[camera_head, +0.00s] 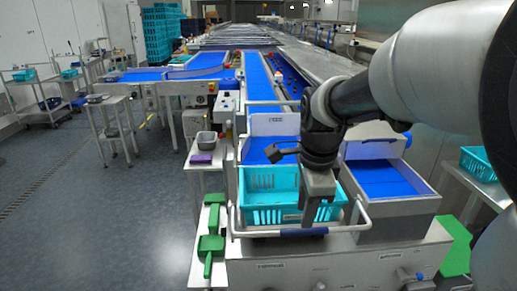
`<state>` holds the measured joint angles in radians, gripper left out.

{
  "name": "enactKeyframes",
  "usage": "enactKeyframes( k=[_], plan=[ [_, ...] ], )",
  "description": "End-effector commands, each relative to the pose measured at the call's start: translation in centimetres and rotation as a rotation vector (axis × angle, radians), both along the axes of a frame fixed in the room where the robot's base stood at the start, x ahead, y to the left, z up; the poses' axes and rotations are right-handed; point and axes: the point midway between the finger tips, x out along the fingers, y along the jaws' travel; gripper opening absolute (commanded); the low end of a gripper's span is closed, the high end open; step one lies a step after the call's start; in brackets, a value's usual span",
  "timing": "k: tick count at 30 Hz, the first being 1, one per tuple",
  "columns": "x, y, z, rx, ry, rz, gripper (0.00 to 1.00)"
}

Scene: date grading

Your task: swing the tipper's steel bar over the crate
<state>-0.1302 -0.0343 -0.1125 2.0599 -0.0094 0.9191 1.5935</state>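A turquoise slotted crate (262,214) sits upright in the steel tipper in front of a blue belt. The tipper's steel bar (357,219) runs low around the front of the crate, with arms at both sides. A dark blue sleeve (303,232) covers part of its front stretch. My gripper (311,222) points down in front of the crate's right half, with its tips just above or at the blue sleeve. I cannot tell whether it touches the bar or whether the fingers are open. The gripper hides part of the crate's front and rim.
A second blue-bedded bin (385,180) stands right of the tipper. Left are a green tool (211,243) on a narrow stand, a purple block (202,159) and a grey tub (206,140). Another turquoise crate (480,164) is at far right.

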Motion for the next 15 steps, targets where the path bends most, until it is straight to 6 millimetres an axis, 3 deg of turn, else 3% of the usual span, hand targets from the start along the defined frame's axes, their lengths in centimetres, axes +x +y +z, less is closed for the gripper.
enactKeyframes(
  k=[1, 6, 15],
  plan=[
    [0.1, 0.0, -1.4, 0.000, 0.005, 0.000, 0.29],
    [0.7, 0.0, -4.1, 0.000, 0.004, 0.001, 0.29],
    [1.2, 0.0, -5.9, 0.000, 0.000, 0.000, 0.29]
  ],
)
